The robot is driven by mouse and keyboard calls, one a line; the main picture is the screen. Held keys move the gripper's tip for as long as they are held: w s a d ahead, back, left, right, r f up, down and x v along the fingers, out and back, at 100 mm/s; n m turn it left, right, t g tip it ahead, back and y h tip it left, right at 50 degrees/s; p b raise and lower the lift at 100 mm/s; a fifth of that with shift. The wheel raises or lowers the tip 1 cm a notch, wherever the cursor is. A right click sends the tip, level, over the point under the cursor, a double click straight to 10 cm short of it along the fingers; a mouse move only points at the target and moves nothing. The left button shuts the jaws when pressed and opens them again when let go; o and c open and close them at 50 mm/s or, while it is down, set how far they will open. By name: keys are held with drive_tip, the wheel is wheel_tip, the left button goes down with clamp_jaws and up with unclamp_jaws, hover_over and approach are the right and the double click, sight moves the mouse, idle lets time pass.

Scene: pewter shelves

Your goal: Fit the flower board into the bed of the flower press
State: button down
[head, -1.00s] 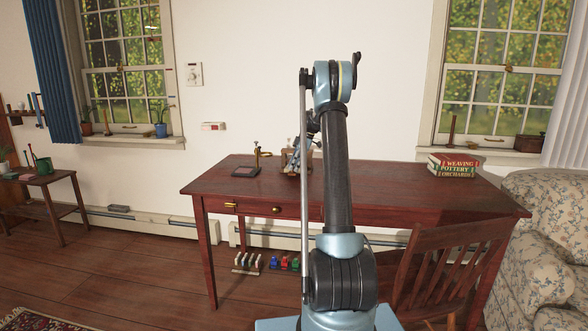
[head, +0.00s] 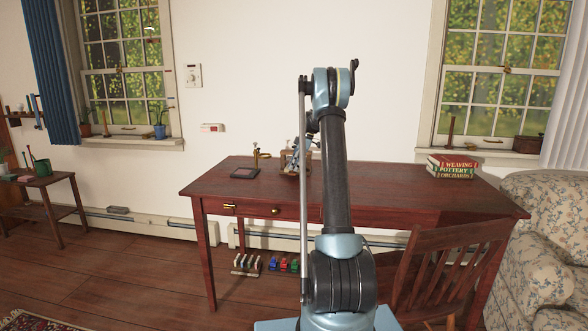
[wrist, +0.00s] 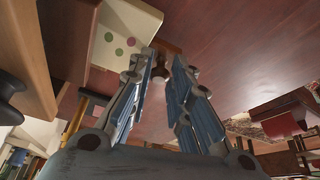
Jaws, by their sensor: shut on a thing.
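My gripper (wrist: 166,66) points away from the wrist camera, its two blue fingers closed on a small brown piece (wrist: 166,46). The flower board (wrist: 122,32), cream with green and pink dots, lies right beside that piece, which looks like its grip; the exact join is hidden by the left finger. Pale wooden parts (wrist: 22,45) with a dark knob, apparently the flower press, stand close on the left of the board. In the head view the wooden press (head: 287,160) stands on the desk, partly behind my gripper. I cannot tell whether the board touches the bed.
The red-brown desk (head: 390,195) has a dark-framed flat pad (head: 245,172) and a brass stand (head: 256,156) left of the press. Stacked books (head: 452,166) lie at the right. A chair (head: 450,265) stands in front. The desk's middle right is clear.

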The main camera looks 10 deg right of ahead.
drive_tip(key=shift+w+d, duration=0.3)
drive_tip(key=shift+w, duration=0.6)
drive_tip(key=shift+w+d, duration=0.3)
drive_tip(key=shift+w, duration=0.55)
drive_tip(key=shift+f, duration=0.1)
idle(0.3)
drive_tip(key=c, duration=1.4)
unclamp_jaws()
drive_tip(key=v, duration=1.2)
